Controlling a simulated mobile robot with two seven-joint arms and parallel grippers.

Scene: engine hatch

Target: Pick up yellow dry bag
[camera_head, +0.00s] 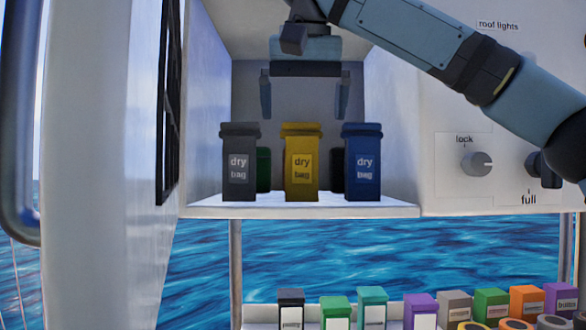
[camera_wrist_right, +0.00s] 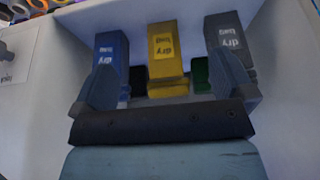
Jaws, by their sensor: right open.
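The yellow dry bag (camera_head: 301,165) stands upright in the middle of the front row on a white shelf (camera_head: 300,209), between a grey dry bag (camera_head: 239,163) and a blue dry bag (camera_head: 362,164). My right gripper (camera_head: 304,105) is open and empty, above and behind the front row, fingers pointing down. In the right wrist view the yellow bag (camera_wrist_right: 164,60) appears between the two fingers (camera_wrist_right: 168,85), apart from them. My left gripper is not in view.
A green item (camera_head: 263,168) and a dark item (camera_head: 337,170) stand behind the front row. The compartment walls enclose the shelf. A panel with a lock knob (camera_head: 476,163) is at right. Several coloured containers (camera_head: 372,306) stand on a lower shelf.

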